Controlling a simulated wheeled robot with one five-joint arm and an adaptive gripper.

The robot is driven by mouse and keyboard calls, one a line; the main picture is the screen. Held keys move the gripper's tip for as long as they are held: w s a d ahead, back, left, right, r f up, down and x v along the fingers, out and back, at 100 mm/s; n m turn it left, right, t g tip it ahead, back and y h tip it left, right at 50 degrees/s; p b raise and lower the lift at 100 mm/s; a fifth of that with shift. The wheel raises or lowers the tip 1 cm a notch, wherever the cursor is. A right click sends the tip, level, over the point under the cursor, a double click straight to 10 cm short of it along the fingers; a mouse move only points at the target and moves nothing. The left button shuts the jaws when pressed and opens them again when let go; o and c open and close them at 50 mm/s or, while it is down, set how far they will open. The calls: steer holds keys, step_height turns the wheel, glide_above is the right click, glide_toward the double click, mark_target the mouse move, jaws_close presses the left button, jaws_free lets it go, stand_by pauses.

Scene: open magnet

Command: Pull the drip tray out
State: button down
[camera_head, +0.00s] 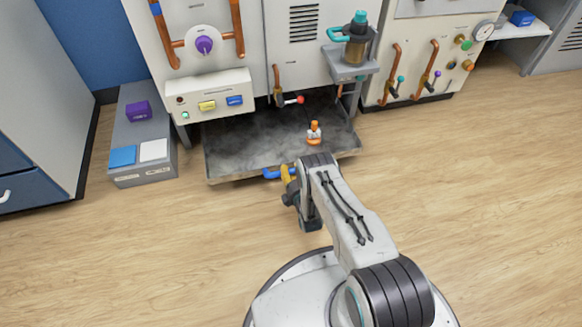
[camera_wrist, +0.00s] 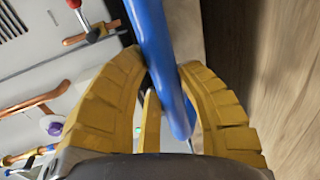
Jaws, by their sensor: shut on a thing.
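The drip tray (camera_head: 230,150) is a wide, shallow grey tray with a dark, cloudy inside, low on the floor under the white machine. Its front part sticks out past the machine front. A blue handle (camera_head: 272,173) is on its front edge. My gripper (camera_head: 288,172) is at this handle, partly hidden by my arm. In the wrist view, the yellow fingers of my gripper (camera_wrist: 165,95) are closed around the blue handle bar (camera_wrist: 160,55). A small orange and white object (camera_head: 314,132) stands in the tray near its right side.
A grey box (camera_head: 145,172) with purple, blue and white blocks stands left of the tray. Above are a valve with a red knob (camera_head: 299,99) and a shelf with a teal-topped jar (camera_head: 356,45). The wooden floor (camera_head: 200,240) in front is clear.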

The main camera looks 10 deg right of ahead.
steer(key=s+p, duration=0.2)
steer(key=s, duration=0.2)
steer(key=shift+s, duration=0.25)
steer(key=c, duration=0.8)
jaws_free()
steer(key=shift+r, duration=0.1)
step_height(320, 180, up, 10)
stand_by(0.5)
